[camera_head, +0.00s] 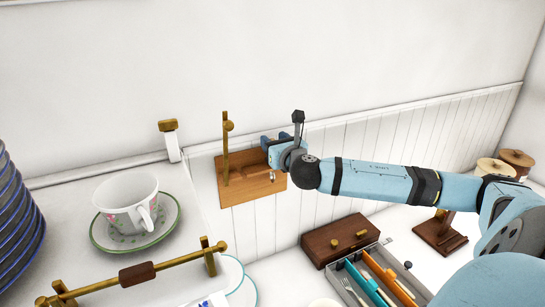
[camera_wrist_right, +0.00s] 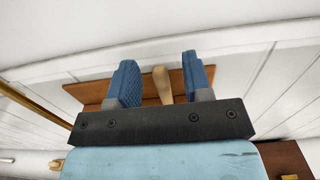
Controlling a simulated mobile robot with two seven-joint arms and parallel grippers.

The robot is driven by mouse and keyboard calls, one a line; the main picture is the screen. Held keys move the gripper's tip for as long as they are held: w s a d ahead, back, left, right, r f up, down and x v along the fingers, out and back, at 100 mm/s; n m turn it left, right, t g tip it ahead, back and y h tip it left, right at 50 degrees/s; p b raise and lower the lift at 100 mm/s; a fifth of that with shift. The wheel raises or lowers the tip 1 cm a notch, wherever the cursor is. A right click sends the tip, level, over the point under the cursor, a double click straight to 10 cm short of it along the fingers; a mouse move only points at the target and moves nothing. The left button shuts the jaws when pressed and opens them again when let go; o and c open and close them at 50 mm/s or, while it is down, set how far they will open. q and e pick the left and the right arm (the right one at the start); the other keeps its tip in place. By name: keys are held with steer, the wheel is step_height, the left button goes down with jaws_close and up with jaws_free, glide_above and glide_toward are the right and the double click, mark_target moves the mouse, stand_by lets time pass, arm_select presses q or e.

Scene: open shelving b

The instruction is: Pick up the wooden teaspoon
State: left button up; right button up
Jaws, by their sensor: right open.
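My right gripper (camera_head: 277,144) reaches in from the right, over a small wooden board (camera_head: 236,190) on the white panelled wall. In the right wrist view my right gripper (camera_wrist_right: 160,78) has its two blue-padded fingers apart. A light wooden piece (camera_wrist_right: 162,84), which looks like the wooden teaspoon, stands between them, with a gap to the pad on each side. The rest of it is hidden behind the dark gripper body. The wooden board also shows behind the fingers (camera_wrist_right: 92,90). In the head view I cannot make out the teaspoon clearly. My left gripper is not in view.
A brass post (camera_head: 225,150) rises beside the board. A cup (camera_head: 128,199) on a green-rimmed saucer (camera_head: 105,238) and a stack of blue plates (camera_head: 15,220) stand at left. A brown box (camera_head: 335,240) and a cutlery tray (camera_head: 388,250) lie below my right arm.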

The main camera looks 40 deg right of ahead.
steer(key=shift+w+d, duration=0.15)
steer(key=shift+w, duration=0.55)
steer(key=shift+s, duration=0.1)
jaws_close()
steer(key=shift+d+r, duration=0.1)
